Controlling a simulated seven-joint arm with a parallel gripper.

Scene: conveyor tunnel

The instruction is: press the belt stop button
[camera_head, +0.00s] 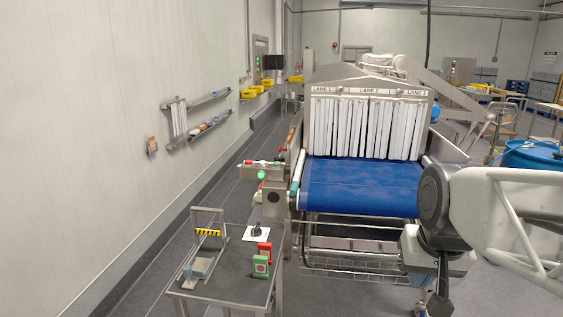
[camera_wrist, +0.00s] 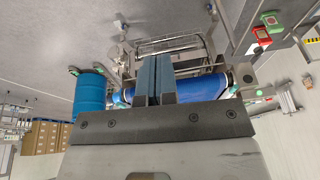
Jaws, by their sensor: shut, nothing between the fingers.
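A small red box (camera_head: 264,250) and a small green box (camera_head: 260,265) with a round face stand at the right edge of a grey side table (camera_head: 225,268). In the wrist view the red box (camera_wrist: 261,35) and green box (camera_wrist: 269,18) show at the upper right. A control panel (camera_head: 264,173) on the conveyor's left side carries green and red round parts. I cannot tell which is the belt stop button. My gripper (camera_wrist: 157,58) is shut and empty, apart from all of these. In the head view it hangs at the lower right, in front of the conveyor.
The conveyor's blue belt (camera_head: 360,187) runs into a tunnel behind white strip curtains (camera_head: 367,127). The side table also holds a metal frame with a yellow-black striped bar (camera_head: 207,232) and a dark knob on a white plate (camera_head: 256,232). A blue barrel (camera_head: 533,157) stands at right.

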